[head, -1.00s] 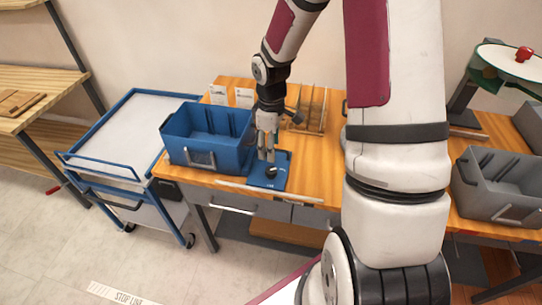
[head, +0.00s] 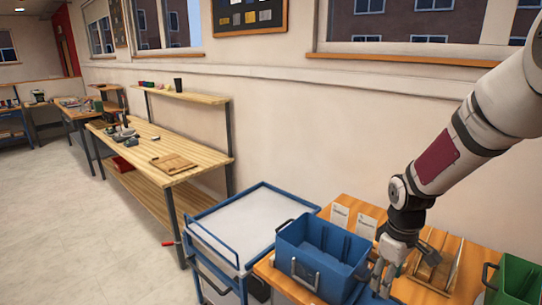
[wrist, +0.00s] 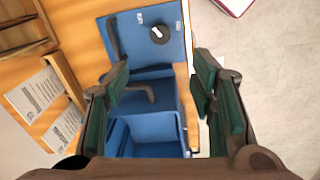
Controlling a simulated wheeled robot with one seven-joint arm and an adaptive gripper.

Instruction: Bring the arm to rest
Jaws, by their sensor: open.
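My gripper (head: 385,278) hangs fingers down over the wooden bench, just right of the blue bin in the head view. It is open and nothing shows between its fingers. In the wrist view my gripper's two dark green finger pads (wrist: 163,95) stand wide apart. The blue bin (wrist: 155,132) lies below and between them. A blue mat (wrist: 135,45) with a dark round object (wrist: 160,34) on it shows farther up. My arm comes in from the right edge of the head view and is bent downward at the wrist.
The blue bin (head: 303,262) stands close to my gripper. A green bin (head: 516,280) stands at the right, and a wooden rack (head: 440,268) behind my gripper. A blue-framed cart (head: 245,226) and a long wooden bench (head: 190,162) are at the left. Floor at far left is clear.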

